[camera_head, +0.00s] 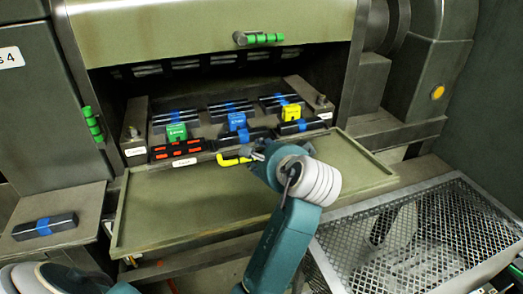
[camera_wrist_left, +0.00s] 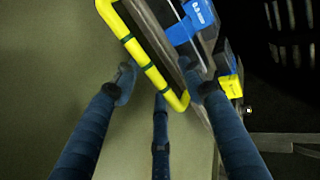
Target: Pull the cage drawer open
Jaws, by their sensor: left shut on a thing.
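The cage drawer (camera_head: 161,127) sits in the dark opening of the machine in the head view, carrying dark bars with blue bands. Its yellow handle (camera_head: 230,161) sticks out at the front; it also shows in the left wrist view (camera_wrist_left: 148,68) as a yellow bar with dark bands. My left gripper (camera_head: 260,156) is at the right end of the handle. In the left wrist view its fingers (camera_wrist_left: 165,88) are on either side of the handle, shut on it. Its wrist hides the drawer's front right part. My right gripper is not in view.
An olive tray-like shelf (camera_head: 170,215) lies in front of the drawer, mostly bare. A mesh cage box (camera_head: 430,240) stands at the lower right. A dark bar with a blue band (camera_head: 45,227) lies on a side ledge at left. A raised cover with a green handle (camera_head: 262,38) hangs above.

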